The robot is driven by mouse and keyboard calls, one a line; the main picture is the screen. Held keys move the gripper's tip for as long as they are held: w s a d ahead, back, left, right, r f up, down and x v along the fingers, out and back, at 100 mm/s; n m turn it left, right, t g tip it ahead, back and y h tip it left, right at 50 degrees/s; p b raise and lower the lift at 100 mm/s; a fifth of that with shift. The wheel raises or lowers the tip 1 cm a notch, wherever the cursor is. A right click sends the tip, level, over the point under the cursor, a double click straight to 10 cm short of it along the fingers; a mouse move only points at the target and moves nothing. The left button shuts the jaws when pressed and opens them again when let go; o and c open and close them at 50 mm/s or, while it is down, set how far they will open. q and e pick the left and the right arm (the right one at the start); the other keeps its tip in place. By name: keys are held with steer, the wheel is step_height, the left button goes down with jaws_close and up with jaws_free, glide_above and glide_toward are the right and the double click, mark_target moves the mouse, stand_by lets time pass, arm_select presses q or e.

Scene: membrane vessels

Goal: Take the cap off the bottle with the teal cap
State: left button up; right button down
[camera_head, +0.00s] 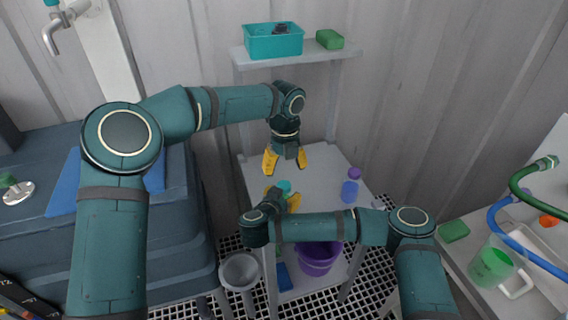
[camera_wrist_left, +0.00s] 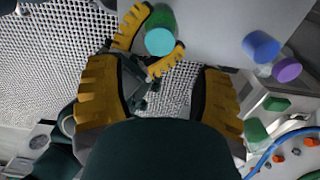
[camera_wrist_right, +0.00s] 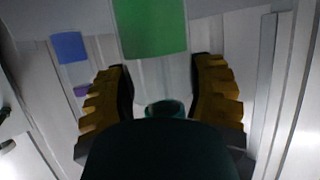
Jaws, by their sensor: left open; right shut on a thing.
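The bottle (camera_wrist_left: 160,18) with green contents has a teal cap (camera_head: 284,186). The cap also shows from above in the left wrist view (camera_wrist_left: 160,42). My right gripper (camera_head: 281,198) is shut on this bottle, which appears inverted in the right wrist view (camera_wrist_right: 152,28), its body between the fingers. Whether the bottle touches the shelf is hidden. My left gripper (camera_head: 285,162) is open and empty, pointing down, above and slightly behind the cap in the head view. Its fingers are apart from the cap.
A blue bottle (camera_head: 349,191) with a purple cap (camera_head: 354,173) stands to the right on the grey shelf (camera_head: 318,178). A teal bin (camera_head: 273,40) and green block (camera_head: 329,39) sit on the upper shelf. A purple bucket (camera_head: 317,260) is below. My right forearm crosses in front.

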mark_target(284, 184)
arm_select(q)
steer(key=m, duration=0.4)
steer(key=shift+w+a+r, duration=0.1)
steer(key=shift+r, duration=0.05)
steer(key=shift+f, duration=3.95)
jaws_close()
steer(key=shift+c, duration=0.2)
jaws_free()
